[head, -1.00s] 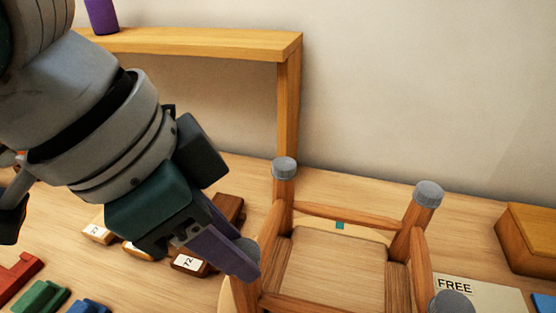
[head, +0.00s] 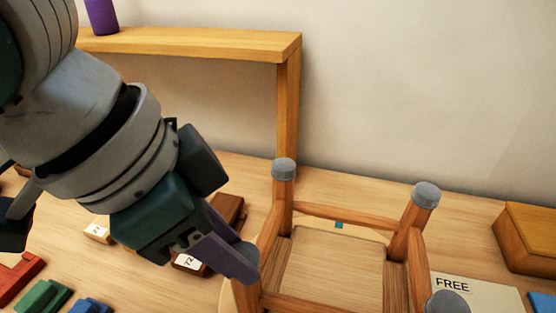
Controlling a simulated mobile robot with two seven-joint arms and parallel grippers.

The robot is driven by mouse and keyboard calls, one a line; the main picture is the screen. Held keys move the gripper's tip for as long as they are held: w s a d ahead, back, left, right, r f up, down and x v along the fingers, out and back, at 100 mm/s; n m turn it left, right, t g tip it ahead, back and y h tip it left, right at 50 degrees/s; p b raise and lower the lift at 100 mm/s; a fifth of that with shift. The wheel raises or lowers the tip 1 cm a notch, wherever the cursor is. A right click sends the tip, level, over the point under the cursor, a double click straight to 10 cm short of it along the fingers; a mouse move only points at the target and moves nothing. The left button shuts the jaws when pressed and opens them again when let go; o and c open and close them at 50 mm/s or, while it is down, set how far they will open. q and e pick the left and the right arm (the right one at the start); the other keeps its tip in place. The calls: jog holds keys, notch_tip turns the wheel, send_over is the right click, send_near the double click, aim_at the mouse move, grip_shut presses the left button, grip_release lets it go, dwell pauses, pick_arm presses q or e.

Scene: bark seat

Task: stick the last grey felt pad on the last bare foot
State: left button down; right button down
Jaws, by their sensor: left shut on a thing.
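A small wooden stool (head: 330,266) stands upside down with its legs up. Grey pads cap its back left foot (head: 284,169), back right foot (head: 425,195) and front right foot (head: 447,302). My left gripper (head: 240,262) is at the stool's front left corner, shut on a grey felt pad (head: 244,250). The purple finger hides most of this pad and the front left foot. I cannot tell whether the pad touches that foot. My right gripper is not in view.
A wooden shelf (head: 200,44) stands behind, with a purple container (head: 101,16) on it. Numbered blocks (head: 188,263) lie under my gripper. Red, green (head: 42,298) and blue blocks lie at lower left. A wooden box (head: 528,238) and a "FREE" card (head: 480,292) are at right.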

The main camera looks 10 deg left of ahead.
pick_arm(q)
jog(key=shift+f, duration=0.25)
dwell(0.5)
jog(key=shift+c, duration=0.5)
grip_release()
notch_tip(320, 180, up, 7)
jog(key=p, duration=0.9)
dwell(0.5)
